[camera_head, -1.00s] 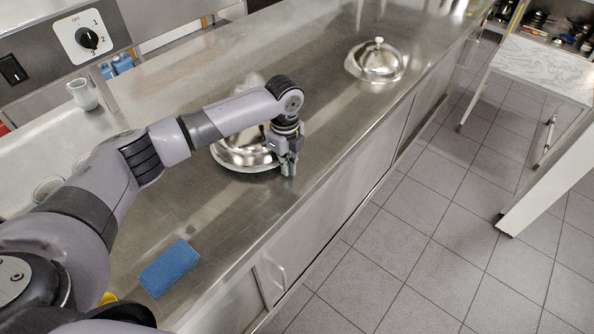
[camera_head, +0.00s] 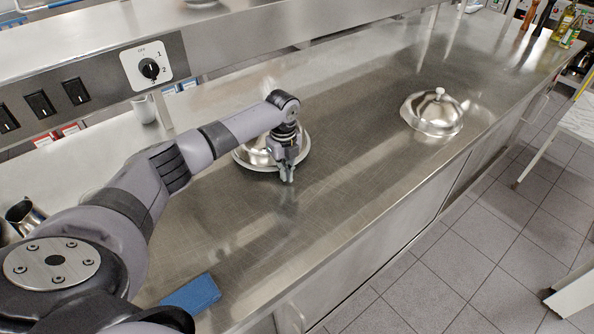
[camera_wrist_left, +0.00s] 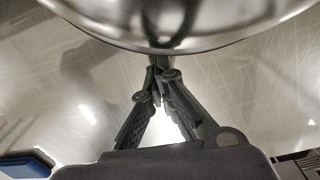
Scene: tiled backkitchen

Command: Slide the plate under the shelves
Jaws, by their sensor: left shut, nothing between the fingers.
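A shiny metal plate (camera_head: 303,152) with a domed metal cover (camera_head: 255,153) sits on the steel counter, partly hidden behind my left gripper. My left gripper (camera_head: 287,180) points down at the plate's near side, just above or on the counter. In the left wrist view, its fingertips (camera_wrist_left: 160,62) meet and are empty, close to the curved metal edge (camera_wrist_left: 180,46). I cannot tell whether they touch it. A steel shelf (camera_head: 250,50) runs above the counter's back side, beyond the plate. My right gripper is out of view.
A second domed cover (camera_head: 432,113) stands farther right on the counter. A blue sponge (camera_head: 192,294) lies near the front edge. The counter between the two covers is clear.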

